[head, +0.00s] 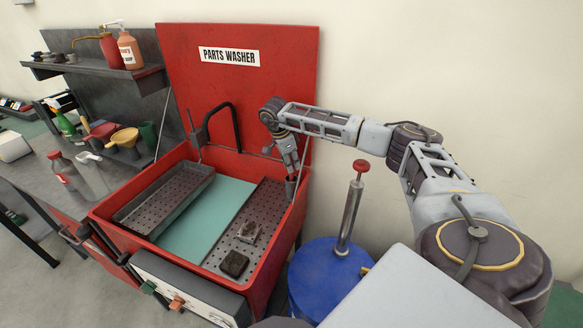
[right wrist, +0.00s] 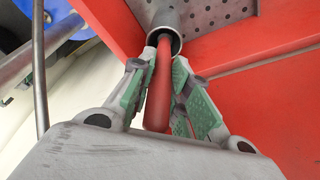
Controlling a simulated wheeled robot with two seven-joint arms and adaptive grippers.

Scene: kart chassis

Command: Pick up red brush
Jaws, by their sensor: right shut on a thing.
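The red brush (right wrist: 158,95) shows in the right wrist view as a red handle with its far end inside a grey round holder (right wrist: 167,22) on the washer's red rim. My right gripper (right wrist: 165,85) is shut on this handle, with green pads on both sides of it. The bristles are hidden. In the head view my right gripper (head: 291,172) points down at the right rear corner of the parts washer (head: 262,292), just above the holder (head: 290,188). My left gripper is not in view.
The washer's raised red lid (head: 290,70) stands behind the gripper. A perforated tray (head: 165,200) and two small parts (head: 234,264) lie in the basin. A blue drum (head: 315,270) with a red-knobbed pump (head: 350,215) stands close on the right. A cluttered bench (head: 40,165) is left.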

